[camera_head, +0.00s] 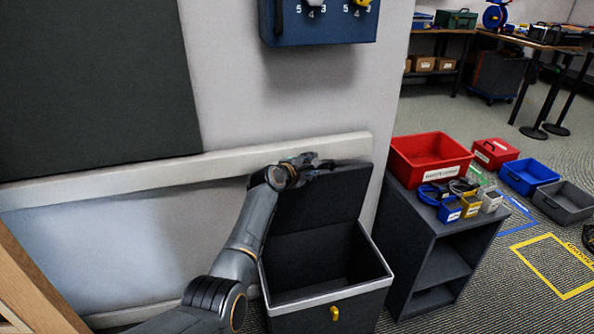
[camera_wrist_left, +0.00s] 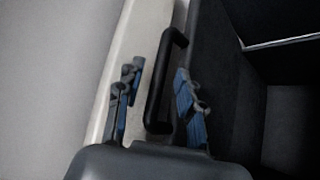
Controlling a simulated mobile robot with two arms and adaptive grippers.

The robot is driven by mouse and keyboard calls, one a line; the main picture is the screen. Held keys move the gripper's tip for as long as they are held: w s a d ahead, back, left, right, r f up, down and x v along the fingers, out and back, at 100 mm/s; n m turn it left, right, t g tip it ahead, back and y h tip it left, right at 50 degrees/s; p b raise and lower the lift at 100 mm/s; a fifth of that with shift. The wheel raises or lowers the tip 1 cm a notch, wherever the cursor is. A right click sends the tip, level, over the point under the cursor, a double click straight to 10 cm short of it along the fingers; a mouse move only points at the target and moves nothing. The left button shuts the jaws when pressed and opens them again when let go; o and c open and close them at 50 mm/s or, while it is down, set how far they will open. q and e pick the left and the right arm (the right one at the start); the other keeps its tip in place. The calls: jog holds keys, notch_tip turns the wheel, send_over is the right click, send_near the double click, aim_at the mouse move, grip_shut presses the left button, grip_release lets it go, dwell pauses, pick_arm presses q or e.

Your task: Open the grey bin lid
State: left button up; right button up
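The grey bin (camera_head: 330,299) stands on the floor against the wall, its dark inside showing and a yellow tab on its front. Its lid (camera_head: 322,207) is raised and stands up at the back of the opening, near the wall rail. My left gripper (camera_head: 316,164) is at the lid's top edge. In the left wrist view, my left gripper (camera_wrist_left: 158,95) has its blue-padded fingers apart, one on each side of the black handle (camera_wrist_left: 160,80), with gaps showing. The lid's dark face (camera_wrist_left: 228,75) is right of the handle there. My right gripper is out of view.
A dark shelf unit (camera_head: 432,240) stands close to the bin's right, holding a red bin (camera_head: 432,157) and small containers with cables. A white rail (camera_head: 130,180) runs along the wall behind. More bins lie on the floor at right, near a yellow floor marking (camera_head: 555,265).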

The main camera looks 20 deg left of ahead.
pick_arm(q)
jog(key=v, duration=0.9)
jog(key=shift+s, duration=0.25)
jog(key=shift+r, duration=0.1)
